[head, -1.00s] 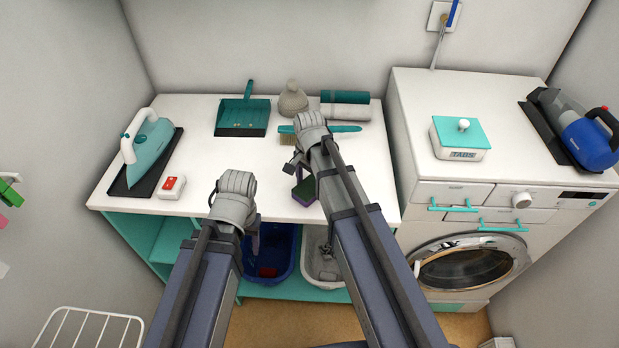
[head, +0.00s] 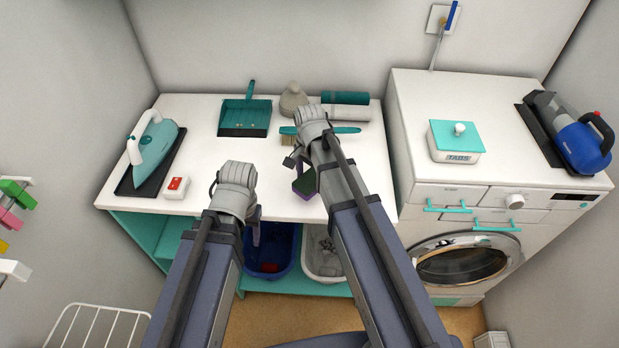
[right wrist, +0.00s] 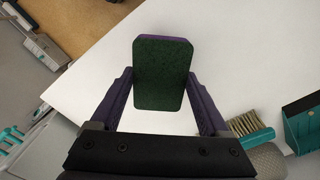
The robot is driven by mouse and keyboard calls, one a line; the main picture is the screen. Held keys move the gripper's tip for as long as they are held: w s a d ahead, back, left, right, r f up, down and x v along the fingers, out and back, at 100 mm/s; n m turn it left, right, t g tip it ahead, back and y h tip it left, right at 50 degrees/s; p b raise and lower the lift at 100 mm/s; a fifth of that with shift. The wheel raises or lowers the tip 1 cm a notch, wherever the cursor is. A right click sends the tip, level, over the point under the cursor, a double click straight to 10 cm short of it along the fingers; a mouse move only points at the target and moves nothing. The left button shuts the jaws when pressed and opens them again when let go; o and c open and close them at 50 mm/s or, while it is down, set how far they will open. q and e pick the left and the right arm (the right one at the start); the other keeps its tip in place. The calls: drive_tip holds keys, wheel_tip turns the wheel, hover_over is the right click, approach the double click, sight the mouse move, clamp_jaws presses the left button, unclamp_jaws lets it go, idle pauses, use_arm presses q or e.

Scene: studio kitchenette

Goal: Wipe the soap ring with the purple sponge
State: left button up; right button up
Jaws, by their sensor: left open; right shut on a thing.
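The purple sponge (head: 304,184) shows over the front part of the white counter, small and partly behind my right arm. In the right wrist view the sponge (right wrist: 163,75) turns its dark green face to the camera, with a purple edge at the top. My right gripper (right wrist: 165,108) is shut on it, one finger at each side. In the head view my right gripper (head: 298,172) is mostly hidden by its own wrist. My left gripper (head: 256,232) is open and empty near the counter's front edge, mostly hidden by its arm. I cannot make out a soap ring.
The counter (head: 215,165) holds an iron (head: 155,145), a red-and-white box (head: 176,187), a teal dustpan (head: 245,117), a brush (head: 345,130) and rolled towels (head: 345,104). A washing machine (head: 470,215) stands right. Blue (head: 270,250) and white tubs sit below.

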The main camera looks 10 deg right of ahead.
drive_tip(key=shift+r+p, duration=0.55)
drive_tip(key=shift+r, duration=0.4)
wheel_tip(320, 180, up, 3)
drive_tip(key=p, duration=0.3)
drive_tip(key=shift+r, duration=0.1)
